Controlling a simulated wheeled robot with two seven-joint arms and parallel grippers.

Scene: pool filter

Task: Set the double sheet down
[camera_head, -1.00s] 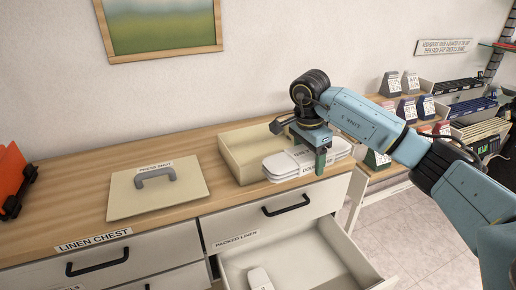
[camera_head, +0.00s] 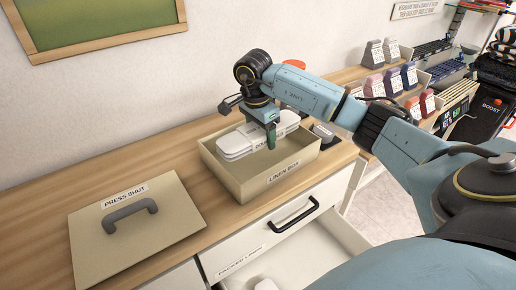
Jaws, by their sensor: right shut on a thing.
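The white folded double sheet (camera_head: 240,143), with a label partly hidden by my gripper, is at the linen box (camera_head: 227,178), a beige open box on the wooden chest top. The sheet lies within the box's walls, its upper part showing above the front wall. My right gripper (camera_head: 270,138) points down over the sheet and is shut on it. I cannot tell whether the sheet touches the box floor. My left gripper is not in view.
A beige lid (camera_head: 135,222) labelled "PRESS SHUT", with a grey handle, lies on the chest top (camera_head: 185,170) at the left. A drawer (camera_head: 290,255) labelled "PACKED LINEN" stands open below. A dark item (camera_head: 323,133) is right of the box. Display shelves stand at the right.

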